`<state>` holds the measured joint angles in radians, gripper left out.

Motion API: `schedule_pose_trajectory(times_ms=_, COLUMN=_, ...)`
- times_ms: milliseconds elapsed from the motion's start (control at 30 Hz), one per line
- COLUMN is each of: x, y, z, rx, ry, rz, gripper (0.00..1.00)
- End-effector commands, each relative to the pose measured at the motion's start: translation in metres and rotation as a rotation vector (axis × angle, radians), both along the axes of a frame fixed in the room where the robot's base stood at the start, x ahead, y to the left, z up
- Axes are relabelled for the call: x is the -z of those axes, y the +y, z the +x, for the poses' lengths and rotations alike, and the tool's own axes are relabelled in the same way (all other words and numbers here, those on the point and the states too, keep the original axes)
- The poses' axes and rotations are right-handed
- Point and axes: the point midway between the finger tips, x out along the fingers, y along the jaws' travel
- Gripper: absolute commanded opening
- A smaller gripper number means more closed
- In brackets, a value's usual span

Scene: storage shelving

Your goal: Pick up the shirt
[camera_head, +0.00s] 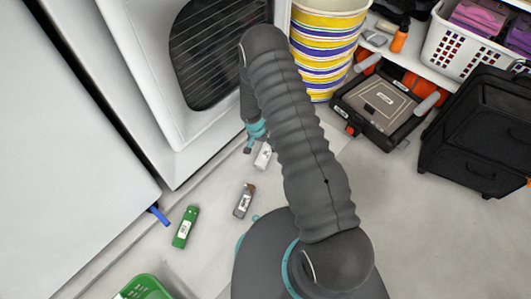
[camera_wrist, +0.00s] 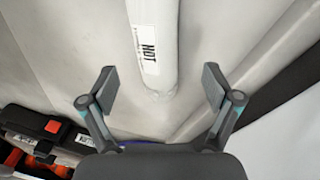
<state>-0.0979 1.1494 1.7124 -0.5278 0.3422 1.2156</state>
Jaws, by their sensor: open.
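No shirt can be made out for sure. Purple, folded-looking items (camera_head: 480,18) lie in a white basket (camera_head: 456,50) at the upper right of the head view; I cannot tell whether one is a shirt. My gripper (camera_head: 250,147) is open and empty, low over the floor beside the white appliance. In the wrist view, my gripper (camera_wrist: 159,74) has its fingers spread, with the end of a white labelled item (camera_wrist: 152,45) just ahead between them. In the head view this seems to be the small white item (camera_head: 263,156) next to my gripper.
A grey item (camera_head: 243,201) and a green item (camera_head: 185,227) lie on the floor. The white appliance (camera_head: 170,150) is at left. A striped bin (camera_head: 322,50), a black toolbox (camera_head: 376,108) and a black suitcase (camera_head: 472,135) stand at right. Floor at lower right is clear.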

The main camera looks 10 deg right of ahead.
Motion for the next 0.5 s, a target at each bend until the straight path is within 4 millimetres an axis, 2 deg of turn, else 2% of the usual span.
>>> schedule_pose_trajectory(times_ms=300, x=0.040, y=-0.007, z=0.000, rx=0.000, ry=0.001, rz=0.000, gripper=0.89)
schedule_pose_trajectory(times_ms=500, x=0.052, y=-0.009, z=0.000, rx=0.000, ry=-0.001, rz=0.001, gripper=0.89)
